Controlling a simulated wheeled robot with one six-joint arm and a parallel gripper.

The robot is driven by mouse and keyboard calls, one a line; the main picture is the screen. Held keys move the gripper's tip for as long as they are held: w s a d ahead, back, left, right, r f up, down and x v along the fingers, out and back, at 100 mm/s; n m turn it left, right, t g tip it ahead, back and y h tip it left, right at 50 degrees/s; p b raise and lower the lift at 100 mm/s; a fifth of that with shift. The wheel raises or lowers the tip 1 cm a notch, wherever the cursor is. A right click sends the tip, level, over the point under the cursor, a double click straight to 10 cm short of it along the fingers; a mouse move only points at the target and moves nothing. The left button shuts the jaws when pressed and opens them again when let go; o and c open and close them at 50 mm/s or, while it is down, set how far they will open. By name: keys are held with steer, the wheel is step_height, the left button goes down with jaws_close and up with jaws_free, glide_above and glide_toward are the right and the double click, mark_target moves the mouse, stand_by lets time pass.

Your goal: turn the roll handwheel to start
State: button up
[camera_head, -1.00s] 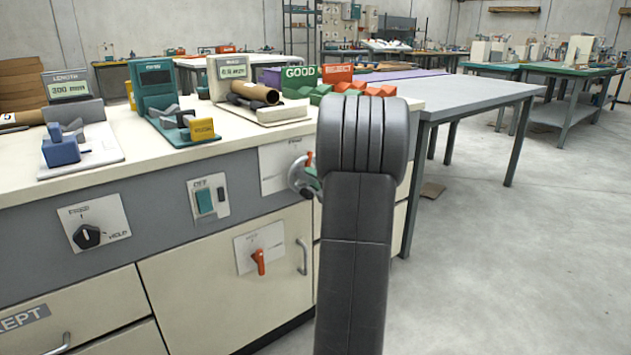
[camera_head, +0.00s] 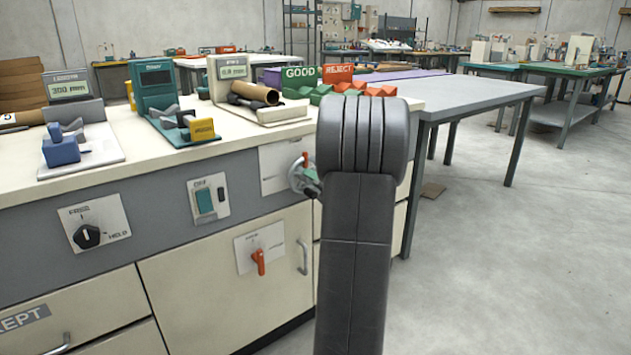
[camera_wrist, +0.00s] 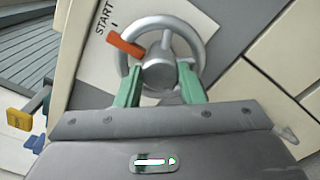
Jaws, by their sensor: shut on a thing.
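The roll handwheel (camera_wrist: 163,48) is a grey ring with spokes and a hub on a white plate marked START. It also shows in the head view (camera_head: 296,173), partly hidden by my arm. An orange pointer (camera_wrist: 126,46) sticks out to the upper left in the wrist view, close below the START mark (camera_wrist: 107,22). My gripper (camera_wrist: 160,72) has its two green fingers on either side of a grey knob at the wheel's near side and is shut on it. In the head view only a bit of green shows beside my arm.
An orange rotary handle (camera_head: 259,262) sits on the cabinet door below, beside a door pull (camera_head: 303,257). A switch plate (camera_head: 208,200) and a black knob (camera_head: 87,236) are to the left. Gauges stand on the counter above. The floor at right is clear.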

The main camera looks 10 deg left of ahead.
steer(key=o, duration=1)
steer(key=shift+d, duration=0.1)
steer(key=p+v, duration=0.3)
steer(key=v, duration=1)
steer(key=shift+s+d, duration=0.2)
steer(key=shift+s, duration=0.15)
steer(key=shift+w+a, duration=0.1)
steer(key=b+x, duration=0.3)
steer(key=x, duration=1)
steer(key=shift+w+a, duration=0.2)
steer(key=shift+w, duration=0.1)
